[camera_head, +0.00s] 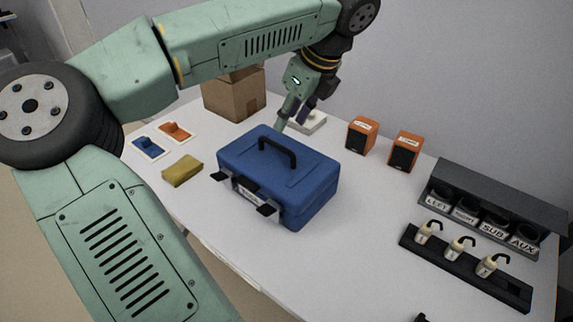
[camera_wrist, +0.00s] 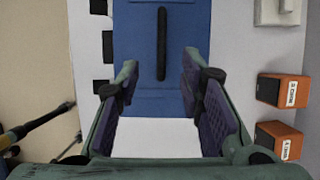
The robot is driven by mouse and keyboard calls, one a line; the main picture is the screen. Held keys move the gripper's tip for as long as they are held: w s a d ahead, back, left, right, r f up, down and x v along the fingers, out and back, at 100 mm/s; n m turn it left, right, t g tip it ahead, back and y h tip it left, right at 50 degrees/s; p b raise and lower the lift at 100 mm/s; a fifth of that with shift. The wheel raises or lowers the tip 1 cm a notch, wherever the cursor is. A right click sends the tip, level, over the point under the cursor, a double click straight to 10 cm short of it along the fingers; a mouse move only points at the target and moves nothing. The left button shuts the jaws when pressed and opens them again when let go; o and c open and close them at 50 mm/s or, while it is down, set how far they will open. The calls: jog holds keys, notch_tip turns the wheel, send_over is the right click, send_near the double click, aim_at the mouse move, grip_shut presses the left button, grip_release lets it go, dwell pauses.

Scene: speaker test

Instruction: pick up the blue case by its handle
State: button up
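The blue case (camera_head: 300,185) lies closed on the white table, its black handle (camera_head: 278,149) standing up on the lid and two dark latches on its front side. My gripper (camera_head: 290,117) is at the case's far edge, seen partly from the side. In the wrist view my gripper (camera_wrist: 161,78) is open, with purple pads on both fingers and nothing between them. The handle (camera_wrist: 161,43) shows beyond the fingertips, in line with the gap and apart from both fingers. The blue lid (camera_wrist: 182,25) lies behind it.
Two orange speakers (camera_head: 361,135) stand right of the case. A dark labelled rack (camera_head: 490,195) and a black strip with white connectors (camera_head: 470,265) lie farther right. A yellow sponge-like block (camera_head: 182,171) lies left, and a cardboard box (camera_head: 235,97) stands behind.

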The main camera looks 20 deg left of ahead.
aim_at(277, 144)
jog(key=x, duration=0.4)
jog(key=shift+s+p, duration=0.1)
jog(key=shift+p, duration=0.25)
jog(key=shift+p+x, duration=1.3)
jog(key=shift+x, duration=1.55)
jog(key=shift+c, duration=0.6)
jog(key=shift+r, duration=0.1)
grip_shut()
jog(key=shift+w+r, duration=0.1)
jog(key=shift+w, duration=0.15)
